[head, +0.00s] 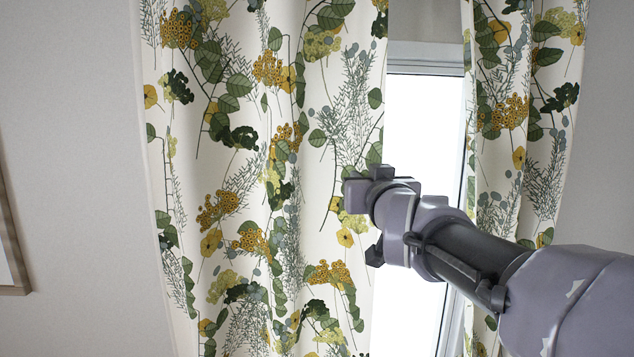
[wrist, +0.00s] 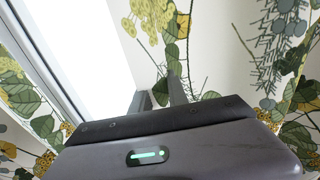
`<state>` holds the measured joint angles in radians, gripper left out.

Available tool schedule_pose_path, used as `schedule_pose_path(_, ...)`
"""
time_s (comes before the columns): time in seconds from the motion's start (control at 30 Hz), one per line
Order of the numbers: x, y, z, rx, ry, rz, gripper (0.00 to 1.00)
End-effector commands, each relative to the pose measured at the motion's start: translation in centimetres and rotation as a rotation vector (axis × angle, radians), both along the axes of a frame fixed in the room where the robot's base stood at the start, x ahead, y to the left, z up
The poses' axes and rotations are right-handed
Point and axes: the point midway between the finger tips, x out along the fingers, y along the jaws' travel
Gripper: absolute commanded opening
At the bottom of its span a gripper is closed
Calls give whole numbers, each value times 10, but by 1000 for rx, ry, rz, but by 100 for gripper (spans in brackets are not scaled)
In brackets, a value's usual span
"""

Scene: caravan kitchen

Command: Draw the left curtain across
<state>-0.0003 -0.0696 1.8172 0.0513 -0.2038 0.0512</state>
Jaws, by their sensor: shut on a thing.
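The left curtain (head: 255,180), white with green leaves and yellow flowers, hangs in folds over the left and middle of the head view. It covers the left part of the window, and its free right edge is beside the bright glass. My gripper (head: 362,218) is at that edge, roughly mid-height in the head view. In the wrist view, my two fingers (wrist: 160,88) are close together and shut on the edge of the left curtain (wrist: 225,55). The exact pinch is partly hidden by the gripper body.
A strip of bright window (head: 423,130) shows between the left curtain and the right curtain (head: 530,110), which has the same print. My arm crosses in front of the right curtain's lower part. A picture frame (head: 12,245) is on the wall at far left.

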Motion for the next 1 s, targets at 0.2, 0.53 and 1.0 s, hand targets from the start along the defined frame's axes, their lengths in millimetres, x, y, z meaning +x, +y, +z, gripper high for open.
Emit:
schedule_pose_path(0.2, 0, -1, 0, -1, 1, -2, 42)
schedule_pose_path(0.53, -4, 0, 0, -1, -2, -1, 42)
schedule_pose_path(1.0, -120, 0, 0, 0, -4, -1, 42)
